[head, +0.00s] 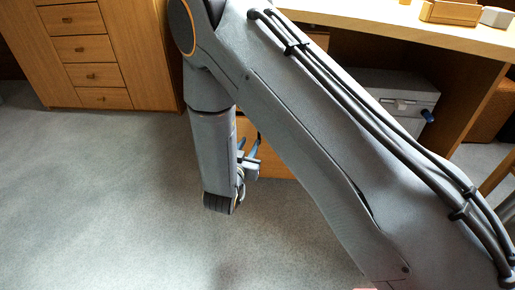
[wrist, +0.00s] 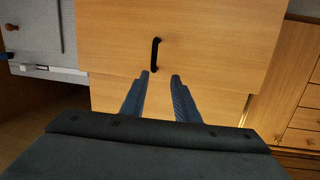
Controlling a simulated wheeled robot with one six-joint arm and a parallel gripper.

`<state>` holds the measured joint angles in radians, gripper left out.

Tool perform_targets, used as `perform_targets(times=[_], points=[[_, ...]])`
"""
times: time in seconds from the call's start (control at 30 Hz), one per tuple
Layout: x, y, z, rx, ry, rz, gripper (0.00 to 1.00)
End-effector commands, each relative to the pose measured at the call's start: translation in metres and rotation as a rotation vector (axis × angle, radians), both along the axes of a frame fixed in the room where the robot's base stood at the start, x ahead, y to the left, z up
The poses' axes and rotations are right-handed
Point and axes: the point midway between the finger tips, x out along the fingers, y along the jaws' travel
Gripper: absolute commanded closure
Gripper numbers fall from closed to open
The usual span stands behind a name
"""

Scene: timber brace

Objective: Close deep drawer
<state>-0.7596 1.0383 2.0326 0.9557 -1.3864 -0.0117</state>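The deep drawer shows in the wrist view as a broad, light wooden front (wrist: 210,48) with a dark bar handle (wrist: 155,54). In the head view, part of a wooden front (head: 272,165) shows low under the desk, mostly hidden behind my arm. My gripper (wrist: 160,76) is open and empty, with its two blue fingers pointing at the front just below the handle. I cannot tell whether the fingertips touch the wood. In the head view my gripper (head: 249,147) is low beside that front. How far the drawer stands out is hidden.
A wooden chest of small drawers (head: 90,48) stands at the back left. The desk top (head: 390,28) reaches over the right side, with a grey box (head: 385,95) beneath it. Grey carpet (head: 110,200) is clear at the left.

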Motion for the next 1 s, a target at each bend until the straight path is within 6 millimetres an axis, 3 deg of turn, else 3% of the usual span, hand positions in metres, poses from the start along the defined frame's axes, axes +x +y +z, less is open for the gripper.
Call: perform_targets(times=[0.03,0.27,0.7,1.0], points=[[-0.003,-0.001,-0.016,-0.026,-0.035,-0.01,0.72],[-0.009,-0.007,-0.028,-0.078,-0.127,-0.04,0.72],[0.048,-0.022,-0.028,-0.079,-0.133,-0.043,0.72],[0.064,-0.025,-0.026,-0.08,-0.129,-0.04,0.72]])
